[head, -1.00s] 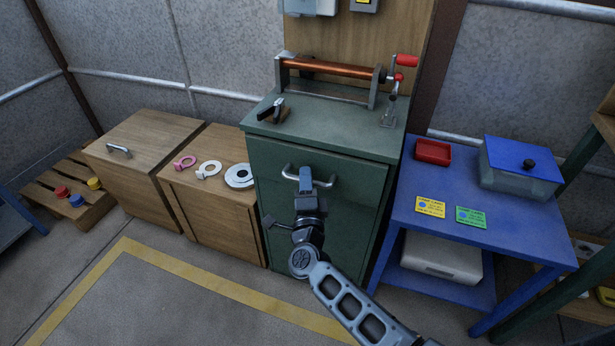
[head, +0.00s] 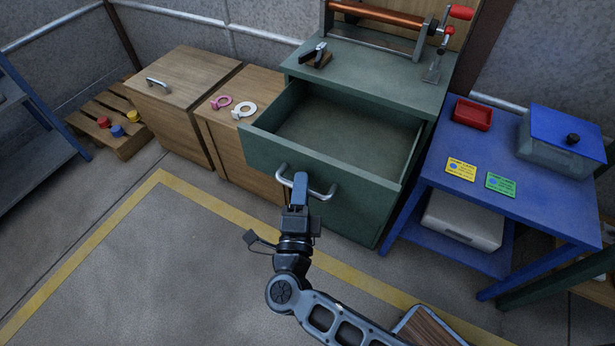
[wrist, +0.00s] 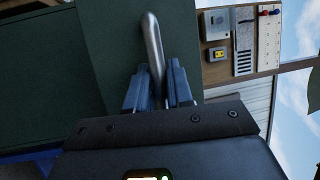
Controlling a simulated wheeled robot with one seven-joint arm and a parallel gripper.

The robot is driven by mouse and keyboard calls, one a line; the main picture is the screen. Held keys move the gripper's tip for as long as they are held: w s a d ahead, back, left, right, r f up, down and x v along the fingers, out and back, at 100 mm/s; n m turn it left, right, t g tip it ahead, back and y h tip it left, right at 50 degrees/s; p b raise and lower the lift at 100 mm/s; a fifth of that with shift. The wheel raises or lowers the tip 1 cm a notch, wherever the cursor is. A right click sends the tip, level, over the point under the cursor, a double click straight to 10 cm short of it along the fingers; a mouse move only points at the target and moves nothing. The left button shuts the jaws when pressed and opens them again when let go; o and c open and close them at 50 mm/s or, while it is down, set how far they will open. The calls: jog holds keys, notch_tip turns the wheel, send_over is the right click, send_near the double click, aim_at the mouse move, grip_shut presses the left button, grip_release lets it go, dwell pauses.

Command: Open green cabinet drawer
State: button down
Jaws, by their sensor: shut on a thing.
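The green cabinet (head: 385,212) stands in the middle of the head view. Its top drawer (head: 265,152) is pulled well out, and its inside looks empty. The drawer has a grey bar handle (head: 327,193) on its front. My gripper (head: 299,185) is shut on this handle, near its middle. In the wrist view, the handle (wrist: 152,45) runs between the two blue fingers of my gripper (wrist: 157,85). The fingers hide a small part of the bar.
A stapler-like black tool (head: 316,55) and a copper roller (head: 385,32) are on the cabinet top. A blue table (head: 425,165) stands at right. Wooden cabinets (head: 190,75) stand at left. Open floor (head: 160,265) with a yellow line lies in front.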

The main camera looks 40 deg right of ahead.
jog(key=shift+f, duration=0.1)
jog(key=c, duration=1.1)
grip_release()
jog(key=b+v, duration=0.1)
jog(key=v, duration=0.7)
jog(key=s+r+n+y+p, duration=0.2)
jog(key=s+r+n+y, duration=0.5)
jog(key=s+r+n, duration=0.3)
jog(key=s+d+r+n+t+y+p, duration=0.1)
jog(key=s+r+n+y, duration=0.6)
jog(key=s+n, duration=0.8)
notch_tip(320, 180, up, 3)
jog(key=shift+d+r+n+y+p, duration=0.15)
jog(key=shift+d+n+y+p, duration=0.15)
jog(key=shift+n+p, duration=0.55)
